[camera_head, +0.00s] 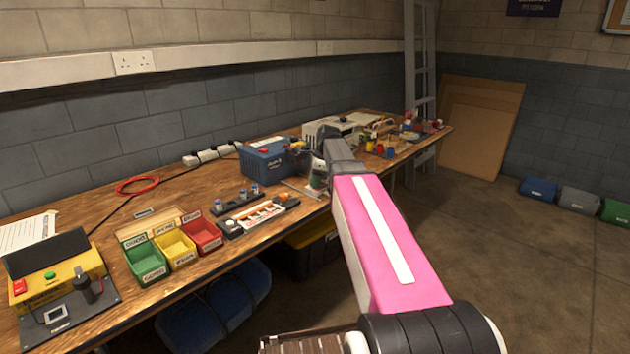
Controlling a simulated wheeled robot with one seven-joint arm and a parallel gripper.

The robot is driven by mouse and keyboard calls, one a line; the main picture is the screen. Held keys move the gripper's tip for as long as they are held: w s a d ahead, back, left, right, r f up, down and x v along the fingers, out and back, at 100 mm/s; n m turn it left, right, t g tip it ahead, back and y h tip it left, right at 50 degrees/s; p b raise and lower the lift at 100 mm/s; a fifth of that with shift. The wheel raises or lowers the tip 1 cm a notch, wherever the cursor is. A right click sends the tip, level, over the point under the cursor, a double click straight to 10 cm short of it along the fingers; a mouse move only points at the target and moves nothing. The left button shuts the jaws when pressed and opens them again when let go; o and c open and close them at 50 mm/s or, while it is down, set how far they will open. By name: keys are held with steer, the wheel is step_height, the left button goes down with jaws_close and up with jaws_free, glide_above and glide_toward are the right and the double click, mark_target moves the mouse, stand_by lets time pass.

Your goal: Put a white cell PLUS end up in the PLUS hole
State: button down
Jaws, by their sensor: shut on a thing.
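My gripper (317,184) is small and far off, beside the blue crate at the bench's front edge. My pink arm hides much of it. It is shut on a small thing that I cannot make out. Several small cells, one of them (218,205), stand on a dark rack (233,206) left of my gripper. In front of the rack is a dark holder with a white and orange strip (262,215). The PLUS hole and its marking are too small to pick out.
Green (147,262), yellow (175,249) and red (204,235) bins stand on the wooden bench. A yellow and black tester (62,285) is at the near left. The blue crate (270,160) stands behind my gripper. Clutter fills the bench's far end.

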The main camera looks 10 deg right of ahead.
steer(key=shift+f, duration=0.25)
stand_by(0.3)
steer(key=c, duration=0.9)
jaws_free()
steer(key=shift+r, duration=0.1)
steer(key=shift+r, duration=3.45)
